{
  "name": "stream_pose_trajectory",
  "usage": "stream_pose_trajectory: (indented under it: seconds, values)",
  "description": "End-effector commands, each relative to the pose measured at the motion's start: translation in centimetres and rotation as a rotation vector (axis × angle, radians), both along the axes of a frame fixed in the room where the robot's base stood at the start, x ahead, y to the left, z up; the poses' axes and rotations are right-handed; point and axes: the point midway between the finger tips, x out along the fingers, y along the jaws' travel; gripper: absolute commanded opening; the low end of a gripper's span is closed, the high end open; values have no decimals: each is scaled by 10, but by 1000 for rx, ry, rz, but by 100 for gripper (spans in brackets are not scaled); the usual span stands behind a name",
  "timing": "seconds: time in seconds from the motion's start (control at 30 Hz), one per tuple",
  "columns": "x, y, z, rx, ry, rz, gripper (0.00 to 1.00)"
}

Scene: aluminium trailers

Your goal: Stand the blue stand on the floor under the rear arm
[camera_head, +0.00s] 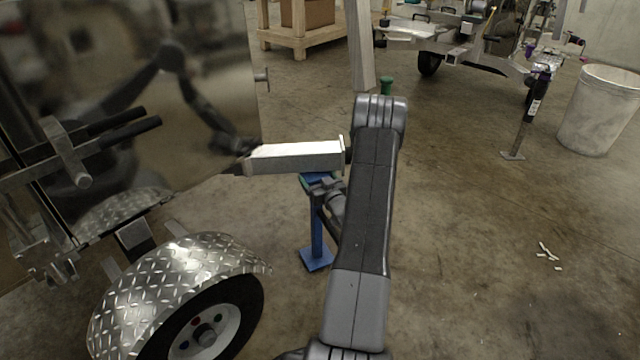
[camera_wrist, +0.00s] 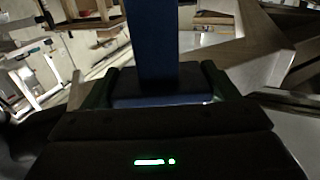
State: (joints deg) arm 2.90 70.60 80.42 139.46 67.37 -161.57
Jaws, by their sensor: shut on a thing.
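The blue stand (camera_head: 317,232) is upright below the end of the silver rear arm (camera_head: 295,157), which juts out from the trailer. Its square foot (camera_head: 316,259) appears at floor level; whether it touches the floor I cannot tell. My gripper (camera_head: 322,187) is at the stand's upper part, just under the rear arm, and partly hidden by my own arm. In the wrist view the blue post (camera_wrist: 152,45) runs between the two fingers of my gripper (camera_wrist: 160,85), which are shut on it. Any gap between the stand's top and the rear arm is unclear.
The shiny trailer wall (camera_head: 130,90) and a wheel under a diamond-plate fender (camera_head: 170,285) are at left. A white bucket (camera_head: 597,110) stands at right, with small pale scraps (camera_head: 548,252) on the floor. A wooden pallet table (camera_head: 300,40) is behind. The floor at right is mostly clear.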

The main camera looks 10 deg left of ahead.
Motion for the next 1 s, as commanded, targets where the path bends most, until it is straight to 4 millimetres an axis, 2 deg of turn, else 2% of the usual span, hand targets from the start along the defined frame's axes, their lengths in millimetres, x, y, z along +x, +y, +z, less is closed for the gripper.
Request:
stream_pose_trajectory:
  seconds: [0.03, 0.17, 0.33, 0.8, 0.83, 0.9, 1.0]
  values:
    - [5, 3, 5, 5, -14, 1, 11]
    - [13, 8, 6, 4, -14, 1, 11]
    - [12, 7, -5, 4, -12, 0, 11]
    - [12, 7, -8, 4, -13, 0, 11]
    - [10, 8, -14, 1, -1, 0, 86]
    - [10, 8, -13, 1, -1, 0, 99]
    - [10, 8, -13, 1, -1, 0, 100]
